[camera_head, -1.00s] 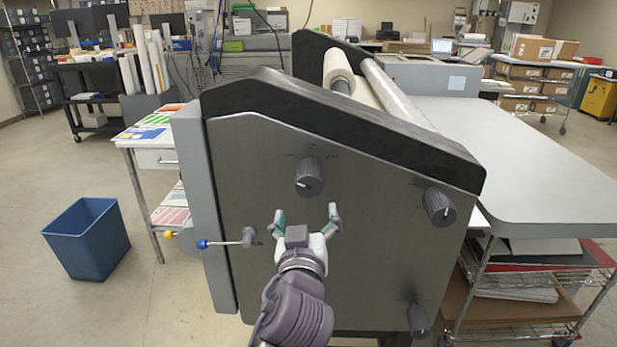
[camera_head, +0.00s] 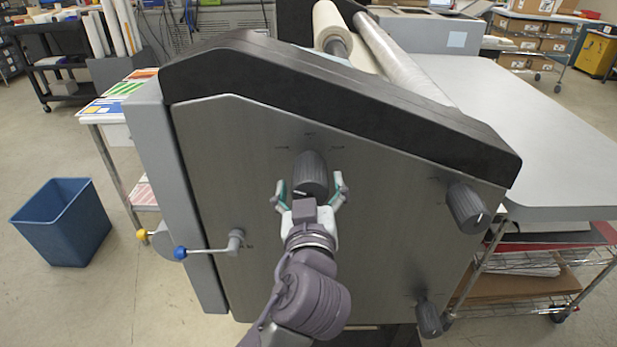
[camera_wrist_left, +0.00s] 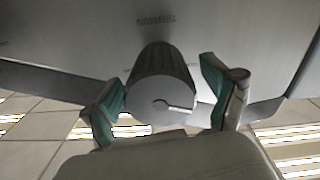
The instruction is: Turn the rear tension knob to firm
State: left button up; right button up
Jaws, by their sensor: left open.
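A dark ribbed knob (camera_head: 311,174) sits high on the laminator's grey side panel (camera_head: 240,140), with small marks around it too small to read. Its face (camera_wrist_left: 160,100) shows in the left wrist view, with a pale pointer line toward the right. My left gripper (camera_head: 311,190) is open at this knob, one finger on each side. In the left wrist view its fingers (camera_wrist_left: 165,105) flank the knob; the right one stands apart, and contact on the left is unclear. Two similar knobs sit at the panel's right (camera_head: 467,206) and lower right (camera_head: 428,318). My right gripper is out of view.
A lever with a blue ball end (camera_head: 181,253) sticks out at the panel's lower left. A blue bin (camera_head: 62,222) stands on the floor at left. A grey table (camera_head: 520,140) and wire shelf (camera_head: 520,295) are at right.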

pick_arm(q)
jog(key=shift+s+r, duration=0.1)
jog(key=shift+s, duration=0.15)
jog(key=shift+c, duration=1)
jog(key=shift+w, duration=0.1)
jog(key=c, duration=1)
jog(key=shift+o, duration=0.2)
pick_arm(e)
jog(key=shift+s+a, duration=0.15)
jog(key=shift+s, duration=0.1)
